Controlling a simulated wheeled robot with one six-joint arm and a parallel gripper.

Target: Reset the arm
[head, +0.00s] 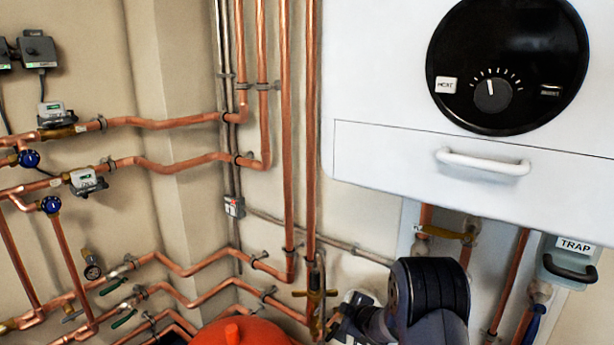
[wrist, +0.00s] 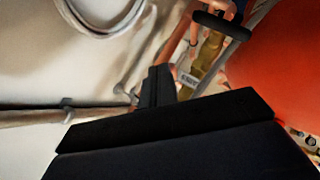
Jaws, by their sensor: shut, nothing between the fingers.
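My arm (head: 428,300) shows at the bottom of the head view, below the white boiler and in front of the pipes. Its far end points left, toward a brass valve, and my fingers are not clear there. In the wrist view my gripper (wrist: 157,78) is dark, shut and empty. Its fingertips are near a brass fitting (wrist: 208,55) with a dark handle; I cannot tell how far apart they are.
The white boiler (head: 400,165) with a bar handle (head: 483,162) hangs above my arm. A red-orange vessel (head: 240,332) stands at lower left. Copper pipes (head: 287,130) run up the wall. A box marked TRAP (head: 568,262) is at right.

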